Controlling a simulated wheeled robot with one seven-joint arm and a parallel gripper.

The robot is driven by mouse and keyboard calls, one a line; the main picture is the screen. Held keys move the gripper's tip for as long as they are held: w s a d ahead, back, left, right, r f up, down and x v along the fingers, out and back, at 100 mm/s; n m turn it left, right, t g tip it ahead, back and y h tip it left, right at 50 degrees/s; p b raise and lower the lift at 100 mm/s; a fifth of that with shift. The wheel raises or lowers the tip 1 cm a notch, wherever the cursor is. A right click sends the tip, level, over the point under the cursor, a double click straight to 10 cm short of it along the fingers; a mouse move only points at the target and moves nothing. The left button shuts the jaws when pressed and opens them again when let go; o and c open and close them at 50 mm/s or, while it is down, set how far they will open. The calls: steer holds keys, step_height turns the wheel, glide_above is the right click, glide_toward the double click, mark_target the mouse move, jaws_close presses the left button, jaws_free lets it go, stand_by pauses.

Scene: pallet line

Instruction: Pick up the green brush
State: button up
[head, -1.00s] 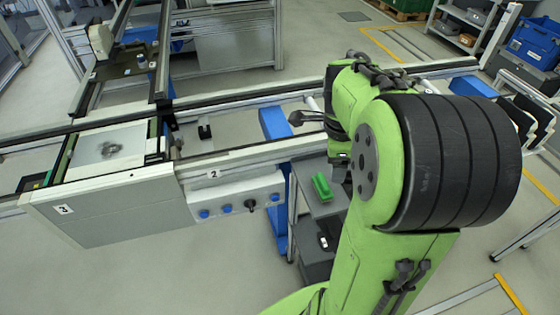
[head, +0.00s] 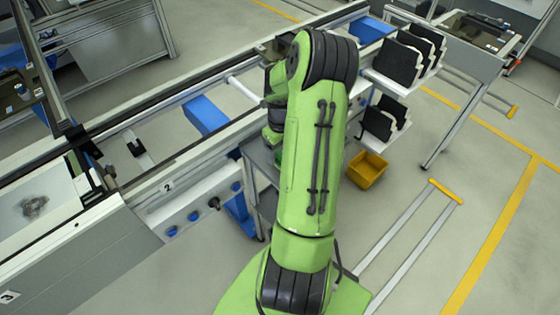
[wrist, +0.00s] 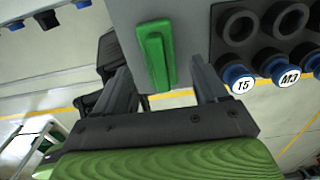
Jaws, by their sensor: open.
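The green brush (wrist: 157,52) shows in the wrist view as a long green block. It lies on a flat grey surface (wrist: 190,18). My gripper (wrist: 160,70) is open, with one dark finger to each side of the brush in the picture. I see no finger touching the brush, and I cannot tell how far above it they are. In the head view my arm covers the gripper, and I cannot make out the brush there.
Black round holders with blue-ringed tools marked T5 (wrist: 240,82) and M3 (wrist: 287,75) stand right of the brush. In the head view, a conveyor frame (head: 200,150) runs behind my arm. A yellow bin (head: 366,170) is to its right. Floor at front right is open.

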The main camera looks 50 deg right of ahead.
mark_target(280, 154)
step_height(280, 154, down, 4)
steer(key=shift+w+f, duration=0.1)
steer(key=shift+f, duration=0.15)
steer(key=shift+r, duration=0.1)
steer(key=c, duration=1.1)
step_height(280, 154, up, 10)
steer(key=shift+p, duration=0.4)
